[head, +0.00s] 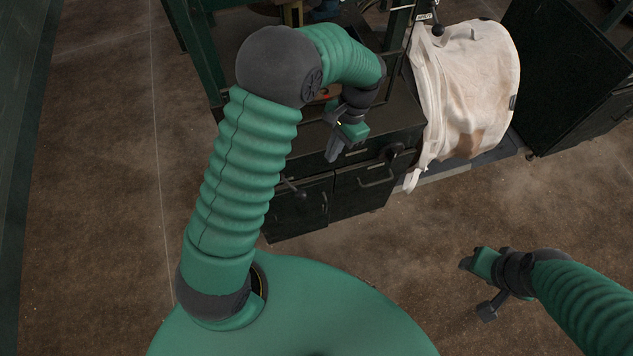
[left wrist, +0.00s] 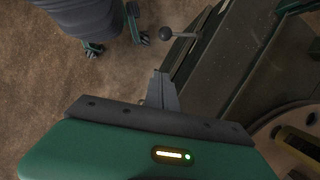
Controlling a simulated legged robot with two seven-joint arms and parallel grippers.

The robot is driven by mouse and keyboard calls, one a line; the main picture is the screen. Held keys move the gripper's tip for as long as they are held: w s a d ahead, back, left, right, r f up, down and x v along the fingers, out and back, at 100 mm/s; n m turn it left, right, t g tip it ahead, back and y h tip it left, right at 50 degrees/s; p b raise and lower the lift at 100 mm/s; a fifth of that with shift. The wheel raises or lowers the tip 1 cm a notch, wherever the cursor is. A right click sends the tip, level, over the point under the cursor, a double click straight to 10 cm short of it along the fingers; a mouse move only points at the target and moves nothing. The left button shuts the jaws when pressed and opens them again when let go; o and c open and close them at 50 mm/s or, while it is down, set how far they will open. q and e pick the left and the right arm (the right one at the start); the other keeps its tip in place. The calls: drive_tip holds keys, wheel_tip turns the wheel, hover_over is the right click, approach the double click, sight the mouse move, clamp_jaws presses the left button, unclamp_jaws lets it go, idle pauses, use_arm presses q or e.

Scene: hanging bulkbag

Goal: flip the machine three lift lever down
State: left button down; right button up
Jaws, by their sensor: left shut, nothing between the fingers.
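A lever with a black ball knob (head: 300,194) sticks out at the front of the dark machine cabinet (head: 345,197) in the head view. A ball-ended lever (left wrist: 166,33) also shows in the left wrist view, beyond my fingertips and apart from them. A second black ball knob (head: 437,30) sits at the upper right by a small white label, too small to read surely. My left gripper (head: 333,156) is shut and empty, above the cabinet's front edge; its fingers show in the left wrist view (left wrist: 164,88). My right gripper (head: 466,263) hangs over bare floor, fingers unclear.
The cabinet front has bar handles (head: 377,182) and a dark round knob (head: 392,155). A stained white bulk bag (head: 470,85) hangs to the right. Another dark cabinet (head: 590,80) stands at the far right. The brown floor (head: 400,250) in front is clear.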

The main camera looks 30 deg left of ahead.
sight(292, 187)
use_arm(q)
drive_tip(key=s+a+f, duration=0.1)
drive_tip(key=s+f, duration=0.2)
drive_tip(key=f, duration=0.2)
drive_tip(key=s+a+f+b, duration=0.1)
drive_tip(key=s+f, duration=0.2)
drive_tip(key=f, duration=0.2)
drive_tip(key=shift+a+f, duration=0.25)
drive_tip(key=shift+a, duration=0.05)
